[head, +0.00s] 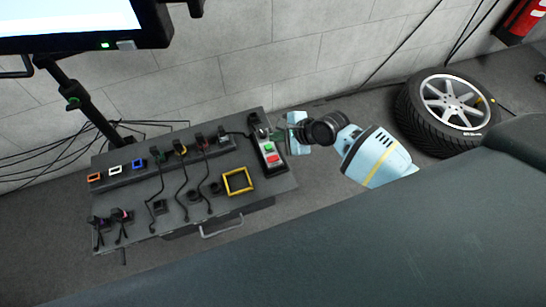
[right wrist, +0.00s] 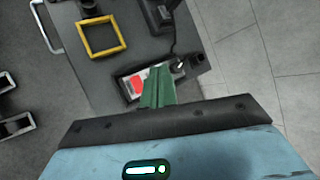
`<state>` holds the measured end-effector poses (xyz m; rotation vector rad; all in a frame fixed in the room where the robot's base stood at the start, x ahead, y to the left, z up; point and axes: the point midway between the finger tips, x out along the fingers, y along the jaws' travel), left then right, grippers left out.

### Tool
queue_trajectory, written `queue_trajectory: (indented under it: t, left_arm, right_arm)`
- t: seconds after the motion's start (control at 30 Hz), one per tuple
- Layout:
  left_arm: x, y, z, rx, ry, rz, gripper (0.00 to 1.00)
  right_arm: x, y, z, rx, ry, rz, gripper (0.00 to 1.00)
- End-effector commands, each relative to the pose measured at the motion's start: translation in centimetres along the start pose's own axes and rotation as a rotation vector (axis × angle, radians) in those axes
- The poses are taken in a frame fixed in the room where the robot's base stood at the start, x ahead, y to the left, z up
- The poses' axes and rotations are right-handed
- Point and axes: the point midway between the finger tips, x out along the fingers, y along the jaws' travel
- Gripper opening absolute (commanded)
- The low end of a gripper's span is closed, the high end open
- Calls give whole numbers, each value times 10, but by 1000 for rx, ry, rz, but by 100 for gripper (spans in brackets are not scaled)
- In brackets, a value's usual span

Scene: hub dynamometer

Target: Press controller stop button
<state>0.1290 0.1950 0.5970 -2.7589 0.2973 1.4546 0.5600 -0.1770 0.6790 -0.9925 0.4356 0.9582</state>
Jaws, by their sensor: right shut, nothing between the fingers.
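The controller (head: 262,160) is a dark box with a pale panel at the right end of the grey bench. It carries a green button (head: 268,147) and a red button (head: 273,158). In the right wrist view the red button (right wrist: 137,84) shows just left of my fingertips, and the green button is hidden behind them. My right gripper (head: 279,134) is shut and empty, with its green fingers (right wrist: 157,90) close to the controller's far end. Whether they touch it I cannot tell. My left gripper is not in view.
The bench (head: 215,215) holds a yellow square frame (head: 238,181), several cables and coloured sockets. A monitor (head: 70,25) hangs at the upper left. A wheel (head: 449,110) stands on the right, and a large dark surface (head: 330,240) fills the foreground.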

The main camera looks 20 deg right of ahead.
Motion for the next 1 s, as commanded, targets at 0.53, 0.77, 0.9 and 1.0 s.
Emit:
queue_trajectory:
  t: [0.53, 0.77, 0.9, 1.0]
  left_arm:
    - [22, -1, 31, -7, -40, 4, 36]
    - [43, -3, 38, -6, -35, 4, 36]
    - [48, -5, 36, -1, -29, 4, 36]
    - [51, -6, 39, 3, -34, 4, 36]
  right_arm:
    - [25, 21, -19, 0, 2, 4, 0]
    - [43, 34, -32, 0, 1, 3, 0]
    - [53, 40, -38, 1, 1, 2, 0]
    - [58, 43, -42, 0, 0, 1, 0]
